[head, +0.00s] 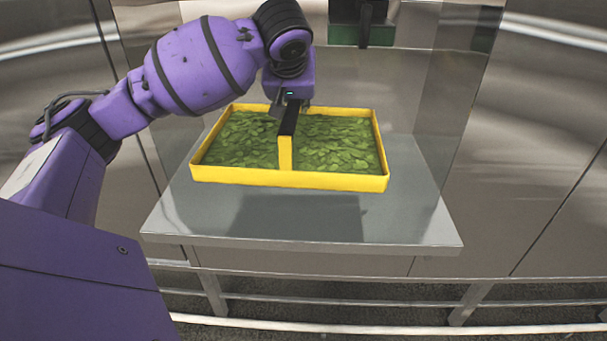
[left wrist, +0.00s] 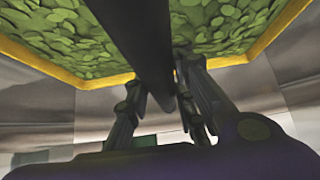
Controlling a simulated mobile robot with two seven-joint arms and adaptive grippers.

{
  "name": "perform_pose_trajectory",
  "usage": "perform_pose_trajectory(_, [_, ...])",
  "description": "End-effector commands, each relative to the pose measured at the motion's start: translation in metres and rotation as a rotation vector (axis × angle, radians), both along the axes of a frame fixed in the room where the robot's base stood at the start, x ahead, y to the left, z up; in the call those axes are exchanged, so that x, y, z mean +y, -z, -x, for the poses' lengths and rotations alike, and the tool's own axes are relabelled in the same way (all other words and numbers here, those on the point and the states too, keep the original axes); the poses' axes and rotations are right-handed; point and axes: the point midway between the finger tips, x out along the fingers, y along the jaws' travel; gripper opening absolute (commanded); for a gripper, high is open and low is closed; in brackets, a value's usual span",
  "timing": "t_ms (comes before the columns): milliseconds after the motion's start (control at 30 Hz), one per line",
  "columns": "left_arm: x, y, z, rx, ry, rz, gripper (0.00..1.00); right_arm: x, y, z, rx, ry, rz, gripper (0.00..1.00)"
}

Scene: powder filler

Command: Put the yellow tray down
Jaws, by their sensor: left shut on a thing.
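The yellow tray (head: 240,178) is full of flat green leaf-like pieces and has a central divider with a dark top bar. It is over the grey metal table, with a shadow on the table below its front edge, so it seems held a little above the surface. My left gripper (head: 281,108) is shut on the tray's central bar from above. In the left wrist view, the fingers (left wrist: 172,98) close around the dark bar, with the tray's yellow rim (left wrist: 100,80) and green pieces beyond. My right gripper is not in view.
The metal table (head: 300,222) has bare room in front of the tray and at its right. A transparent panel (head: 440,90) stands on the right side. A green block with a dark fixture (head: 362,36) is behind the tray.

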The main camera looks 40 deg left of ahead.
Motion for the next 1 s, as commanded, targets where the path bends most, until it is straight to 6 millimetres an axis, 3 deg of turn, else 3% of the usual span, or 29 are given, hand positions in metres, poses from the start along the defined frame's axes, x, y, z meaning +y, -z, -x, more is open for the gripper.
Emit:
perform_pose_trajectory(233, [0.001,0.001,-0.007,-0.008,-0.032,-0.001,0.00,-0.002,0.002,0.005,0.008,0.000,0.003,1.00])
perform_pose_trajectory(433, [0.021,0.015,-0.030,-0.006,-0.037,0.001,0.00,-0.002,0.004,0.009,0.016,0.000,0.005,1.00])
perform_pose_trajectory(733, [0.057,0.042,-0.075,-0.007,-0.036,0.000,0.00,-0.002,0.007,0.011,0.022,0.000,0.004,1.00])
perform_pose_trajectory(1000, [0.075,0.080,-0.098,-0.007,-0.033,-0.001,0.00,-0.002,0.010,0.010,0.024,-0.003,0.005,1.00])
